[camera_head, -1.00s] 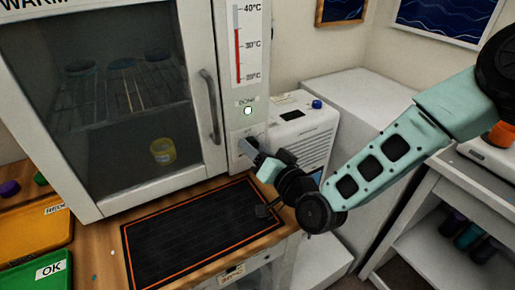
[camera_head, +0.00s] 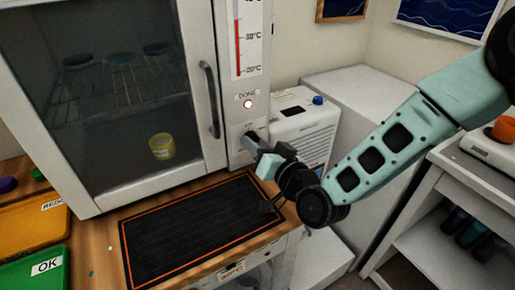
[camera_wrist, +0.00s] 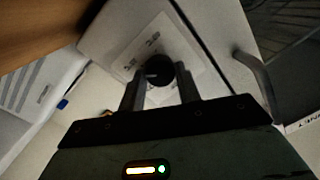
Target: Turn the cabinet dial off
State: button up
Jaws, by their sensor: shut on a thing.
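The cabinet dial (camera_wrist: 158,70) is a dark round knob on a pale plate on the cabinet's front panel. In the wrist view it sits between my two fingertips. My gripper (camera_wrist: 160,86) is shut on it, one finger on each side. The small marks around the dial are too blurred to read.
A door handle (camera_head: 209,100) stands out left of the dial. A black mat (camera_head: 185,230) lies on the bench below. A white box-shaped unit (camera_head: 305,125) stands right of the cabinet. Green (camera_head: 35,268) and orange (camera_head: 30,228) trays lie at the left.

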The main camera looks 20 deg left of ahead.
jog(key=n+b, duration=0.5)
jog(key=n, duration=0.3)
jog(key=n+t+h+b, duration=0.1)
jog(key=n+b, duration=0.4)
jog(key=n, duration=0.3)
jog(key=n+b, duration=0.6)
jog(key=n, duration=0.2)
jog(key=shift+s+a+t+h, duration=0.2)
jog(key=shift+t+h, duration=0.1)
jog(key=shift+h, duration=0.1)
jog(key=shift+n, duration=0.3)
jog(key=o, duration=1)
